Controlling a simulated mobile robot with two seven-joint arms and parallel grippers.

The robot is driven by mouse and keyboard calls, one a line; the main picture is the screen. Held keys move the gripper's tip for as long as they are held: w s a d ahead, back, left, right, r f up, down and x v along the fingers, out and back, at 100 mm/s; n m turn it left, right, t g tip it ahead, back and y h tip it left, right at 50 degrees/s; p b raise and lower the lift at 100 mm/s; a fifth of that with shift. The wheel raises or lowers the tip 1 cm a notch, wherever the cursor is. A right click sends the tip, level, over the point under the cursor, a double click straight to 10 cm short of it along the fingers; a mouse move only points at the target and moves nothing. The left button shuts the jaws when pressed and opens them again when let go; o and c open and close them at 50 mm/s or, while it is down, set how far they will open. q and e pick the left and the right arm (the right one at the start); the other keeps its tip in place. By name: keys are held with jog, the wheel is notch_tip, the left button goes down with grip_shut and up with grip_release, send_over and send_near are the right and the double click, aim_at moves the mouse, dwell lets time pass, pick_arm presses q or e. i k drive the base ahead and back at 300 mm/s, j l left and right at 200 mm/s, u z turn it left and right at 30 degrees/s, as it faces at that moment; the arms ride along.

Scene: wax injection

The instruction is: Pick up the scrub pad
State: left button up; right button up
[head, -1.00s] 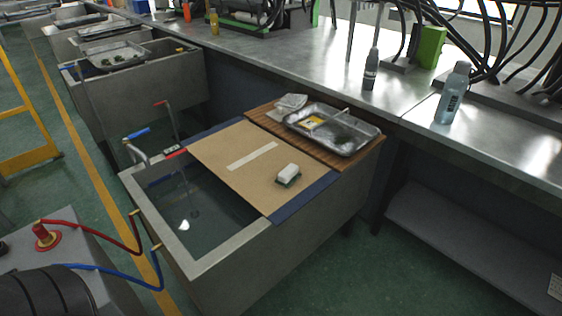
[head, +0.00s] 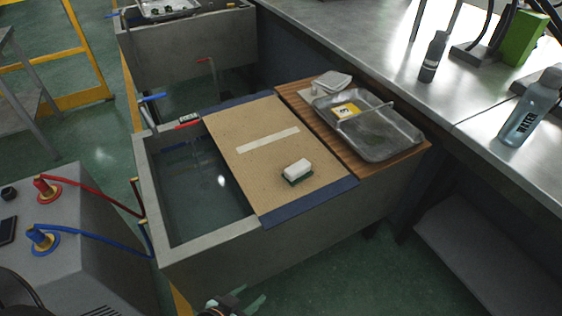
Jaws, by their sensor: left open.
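The scrub pad (head: 297,172) is a small block with a white top and a dark green underside. It lies on the tan board (head: 250,180) that covers part of the grey sink, near the board's front right. My right gripper is not in view.
The open water basin (head: 190,190) lies left of the board. A metal tray (head: 385,140) with a yellow card stands on a wooden board to the right. Red and blue hoses (head: 95,232) run to the sink's left. A water bottle (head: 530,108) stands on the steel bench.

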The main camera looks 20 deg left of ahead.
aim_at(298, 171)
jog(key=i+l+u, duration=0.45)
jog(key=l+u, duration=0.3)
